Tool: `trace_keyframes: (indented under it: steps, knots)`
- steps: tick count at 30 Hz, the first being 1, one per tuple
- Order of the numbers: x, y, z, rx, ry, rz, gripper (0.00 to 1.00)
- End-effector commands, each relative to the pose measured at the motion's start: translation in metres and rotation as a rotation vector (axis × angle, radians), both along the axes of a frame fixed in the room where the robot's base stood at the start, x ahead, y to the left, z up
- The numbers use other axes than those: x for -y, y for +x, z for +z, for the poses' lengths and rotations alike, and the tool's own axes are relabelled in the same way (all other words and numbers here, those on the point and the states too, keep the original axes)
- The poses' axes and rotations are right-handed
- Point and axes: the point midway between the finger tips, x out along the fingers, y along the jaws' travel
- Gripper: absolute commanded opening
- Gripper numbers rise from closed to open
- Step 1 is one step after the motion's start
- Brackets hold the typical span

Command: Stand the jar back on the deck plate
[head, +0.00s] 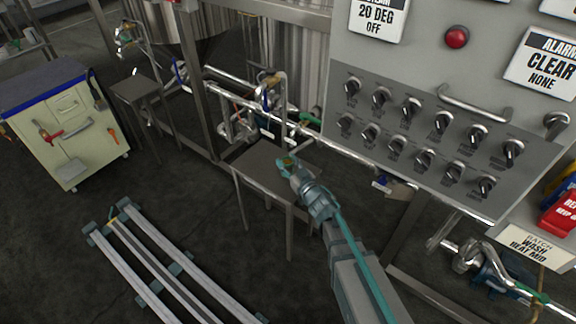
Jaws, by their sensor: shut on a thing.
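My gripper (287,164) is at the end of my arm, over the right part of a small dark metal stand (257,171) with a flat top and thin legs. This flat top may be the deck plate; no label confirms it. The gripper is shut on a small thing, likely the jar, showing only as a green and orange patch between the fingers. Its outline, its tilt and whether it touches the top cannot be told. The rest of the visible top looks bare.
A grey control panel (424,152) with rows of knobs stands right of my arm. Steel pipes (262,117) and valves run behind the stand. A similar stand (137,88) and a cream tool cart (62,125) are left. Rails (165,262) lie on the floor, front left.

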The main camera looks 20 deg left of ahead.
Motion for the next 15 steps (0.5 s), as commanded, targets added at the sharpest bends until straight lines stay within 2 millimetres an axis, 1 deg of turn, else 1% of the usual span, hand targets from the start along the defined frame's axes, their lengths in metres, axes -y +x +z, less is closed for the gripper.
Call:
trace_keyframes:
  steps: [1, 8, 12, 13, 15]
  knots:
    - [0.0017, -0.0017, -0.0063, -0.001, 0.000, -0.001, 0.00]
    - [0.0021, -0.0020, -0.0044, -0.001, 0.000, -0.001, 0.00]
    - [0.0021, -0.0020, -0.0081, -0.001, 0.000, -0.001, 0.00]
    - [0.0021, -0.0019, -0.0084, -0.001, 0.000, -0.001, 0.45]
    - [0.0022, -0.0020, -0.0076, -0.001, 0.000, -0.001, 0.56]
